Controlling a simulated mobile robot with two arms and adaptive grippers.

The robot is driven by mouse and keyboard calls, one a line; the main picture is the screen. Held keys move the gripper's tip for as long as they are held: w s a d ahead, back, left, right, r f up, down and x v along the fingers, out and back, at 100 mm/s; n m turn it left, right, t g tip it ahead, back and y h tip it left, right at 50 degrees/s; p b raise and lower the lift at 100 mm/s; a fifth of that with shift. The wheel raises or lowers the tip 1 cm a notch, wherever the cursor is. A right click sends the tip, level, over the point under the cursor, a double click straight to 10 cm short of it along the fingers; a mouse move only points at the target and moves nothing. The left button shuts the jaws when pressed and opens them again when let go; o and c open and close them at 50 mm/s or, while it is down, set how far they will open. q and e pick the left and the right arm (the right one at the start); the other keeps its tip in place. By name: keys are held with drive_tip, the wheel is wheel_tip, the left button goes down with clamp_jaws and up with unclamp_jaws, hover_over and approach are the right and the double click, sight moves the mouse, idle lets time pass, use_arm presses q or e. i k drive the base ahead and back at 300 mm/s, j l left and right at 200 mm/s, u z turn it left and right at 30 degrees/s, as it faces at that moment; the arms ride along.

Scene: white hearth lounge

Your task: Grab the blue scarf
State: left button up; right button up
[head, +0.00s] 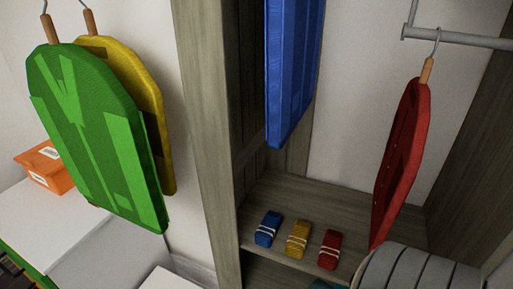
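The blue scarf (268,229) looks like a small folded bundle with a pale band around it. It lies on the wooden shelf (345,208) inside the wardrobe, at the left end of a row of three. A yellow bundle (298,239) lies to its right, and a red bundle (329,250) lies beyond that. They lie close together with narrow gaps. Nothing covers the blue one.
A blue garment (290,70) hangs above the shelf, and a red garment (402,160) hangs from a rail at right. Green (97,135) and yellow (150,110) garments hang outside, left of the wardrobe's side panel (208,140). An orange box (45,168) stands far left. A grey ribbed shape (415,270) fills the lower right.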

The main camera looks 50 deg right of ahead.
sight(268, 229)
drive_tip(key=i+z, duration=0.15)
drive_tip(key=z, duration=0.25)
drive_tip(key=i+z, duration=0.1)
drive_tip(key=z, duration=0.25)
drive_tip(key=i+j+z, duration=0.1)
drive_tip(key=z, duration=1)
